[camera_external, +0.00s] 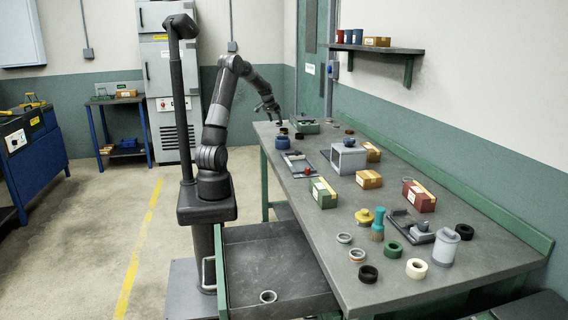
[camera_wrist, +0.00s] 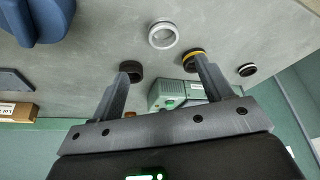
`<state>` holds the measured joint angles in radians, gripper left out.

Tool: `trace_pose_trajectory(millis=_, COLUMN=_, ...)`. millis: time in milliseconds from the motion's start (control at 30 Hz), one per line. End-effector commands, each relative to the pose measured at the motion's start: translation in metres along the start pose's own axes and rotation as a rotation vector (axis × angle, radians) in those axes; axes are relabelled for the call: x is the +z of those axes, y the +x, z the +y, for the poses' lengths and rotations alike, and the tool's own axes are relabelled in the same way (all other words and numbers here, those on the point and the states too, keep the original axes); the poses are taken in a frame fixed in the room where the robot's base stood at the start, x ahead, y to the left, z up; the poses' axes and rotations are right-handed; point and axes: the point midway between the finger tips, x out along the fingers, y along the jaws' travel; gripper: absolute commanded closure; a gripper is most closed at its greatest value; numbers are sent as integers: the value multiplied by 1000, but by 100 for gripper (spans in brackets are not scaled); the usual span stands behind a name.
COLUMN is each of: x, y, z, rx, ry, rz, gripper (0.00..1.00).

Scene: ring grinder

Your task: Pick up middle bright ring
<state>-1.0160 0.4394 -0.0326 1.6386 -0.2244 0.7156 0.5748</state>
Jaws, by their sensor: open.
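My gripper (camera_wrist: 161,66) is open and empty, with its two fingers spread above the bench. In the wrist view a bright silver-white ring (camera_wrist: 163,35) lies flat on the grey bench, beyond the fingertips and roughly centred between them. A dark ring (camera_wrist: 131,70) shows by the left fingertip. A dark ring with a yellow band (camera_wrist: 193,53) shows by the right fingertip, partly covered by it. In the external view my gripper (camera_external: 270,110) is over the far left end of the bench; the bright ring below it is too small to make out surely there.
A blue object (camera_wrist: 38,20) stands left of the bright ring. A small dark-rimmed ring (camera_wrist: 247,69) lies right. A green-grey machine (camera_external: 306,126) stands near my gripper. Boxes and more rings cover the near bench. An open drawer (camera_external: 275,262) holds another ring (camera_external: 268,296).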

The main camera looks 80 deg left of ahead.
Motion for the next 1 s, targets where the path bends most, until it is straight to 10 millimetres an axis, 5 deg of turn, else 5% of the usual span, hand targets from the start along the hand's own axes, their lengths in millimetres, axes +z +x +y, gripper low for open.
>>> trace_pose_trajectory(millis=700, x=2, y=92, z=-8, rx=2, ry=0, rz=-3, gripper=27)
trace_pose_trajectory(millis=1000, x=2, y=107, z=-8, rx=1, ry=0, rz=-1, gripper=27)
